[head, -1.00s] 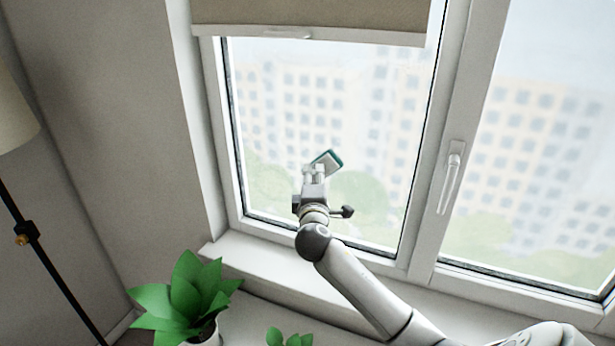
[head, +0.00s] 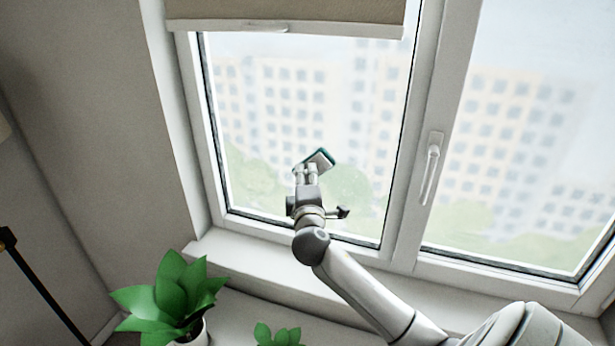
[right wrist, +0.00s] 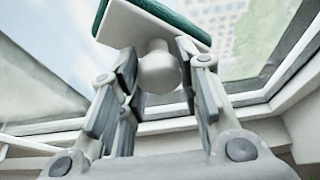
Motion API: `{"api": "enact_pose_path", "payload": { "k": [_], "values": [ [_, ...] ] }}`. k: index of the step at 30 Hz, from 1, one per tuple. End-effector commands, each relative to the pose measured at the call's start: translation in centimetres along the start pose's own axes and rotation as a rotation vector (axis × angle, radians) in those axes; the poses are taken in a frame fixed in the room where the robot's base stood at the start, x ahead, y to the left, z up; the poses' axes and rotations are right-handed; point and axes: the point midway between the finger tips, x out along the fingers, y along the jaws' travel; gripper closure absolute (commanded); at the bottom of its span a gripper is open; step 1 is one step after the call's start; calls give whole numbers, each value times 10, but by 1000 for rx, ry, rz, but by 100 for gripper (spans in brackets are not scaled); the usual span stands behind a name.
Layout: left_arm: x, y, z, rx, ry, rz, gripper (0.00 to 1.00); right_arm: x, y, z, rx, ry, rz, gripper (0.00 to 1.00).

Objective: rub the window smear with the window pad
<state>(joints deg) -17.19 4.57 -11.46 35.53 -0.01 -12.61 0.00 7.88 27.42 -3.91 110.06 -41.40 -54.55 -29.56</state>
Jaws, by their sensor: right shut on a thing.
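The window pad (head: 320,158) is a pale block with a dark teal face, held up in front of the left window pane (head: 270,110). My right gripper (head: 306,172) is shut on it. In the right wrist view, my right gripper's fingers (right wrist: 158,85) clasp the pad's round white knob (right wrist: 160,68), and the teal layer of the pad (right wrist: 165,18) is on the far side. The pad looks tilted in the head view. I cannot tell whether it touches the glass. I cannot make out a distinct smear on the hazy pane. My left gripper is not in view.
A beige blind (head: 290,14) covers the top of the left pane. A window handle (head: 432,170) sits on the frame to the right. A potted plant (head: 175,295) and a smaller plant (head: 277,335) stand below the window. A lamp pole (head: 40,290) is at the left.

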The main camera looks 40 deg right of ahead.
Motion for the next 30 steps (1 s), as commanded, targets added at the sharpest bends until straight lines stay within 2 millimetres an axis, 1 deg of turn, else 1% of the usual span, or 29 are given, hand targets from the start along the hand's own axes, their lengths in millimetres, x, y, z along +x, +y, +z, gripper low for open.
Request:
{"api": "enact_pose_path", "payload": {
  "k": [6, 12, 16, 26, 30],
  "values": [
    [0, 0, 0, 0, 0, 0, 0, -22, 0, -9, 2, 2, 0, 87],
    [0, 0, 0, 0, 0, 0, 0, -38, 0, -16, 1, 1, 0, 87],
    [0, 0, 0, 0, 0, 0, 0, -43, 0, -18, 1, 1, 0, 87],
    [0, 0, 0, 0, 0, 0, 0, -44, 0, -18, 1, 1, 0, 87],
    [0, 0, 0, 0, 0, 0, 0, -52, 0, -22, 2, 2, -1, 87]
  ]
}}
